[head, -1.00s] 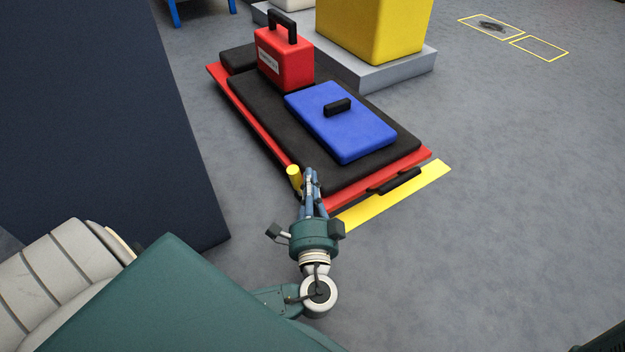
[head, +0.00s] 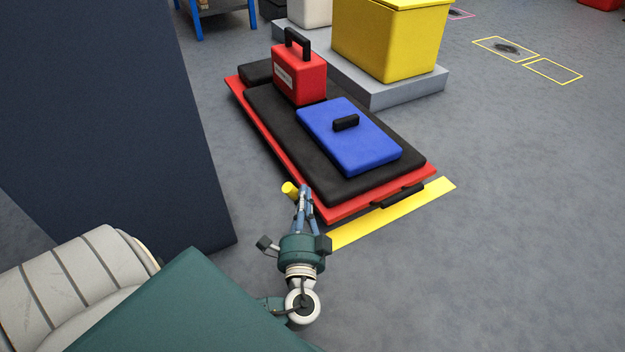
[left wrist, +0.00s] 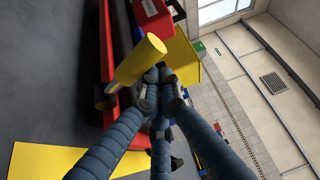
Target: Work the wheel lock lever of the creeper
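The creeper is a red board (head: 345,207) with a black pad (head: 400,177), lying on the floor. Its yellow lever (head: 289,190) sticks out at the near left corner and leans to the left. The lever also shows large in the left wrist view (left wrist: 138,62), tilted, with its lower end by the red edge. My left gripper (head: 304,190) is right beside the lever, on its right side. Its fingers come together at the tips (left wrist: 160,92) with nothing visible between them. I cannot tell if they touch the lever. My right gripper is out of view.
A red toolbox (head: 299,75) and a blue case (head: 350,140) lie on the creeper. A yellow floor strip (head: 400,210) runs along its near end. A yellow bin (head: 388,45) stands on a grey platform (head: 410,90) behind. A dark panel (head: 110,120) stands left.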

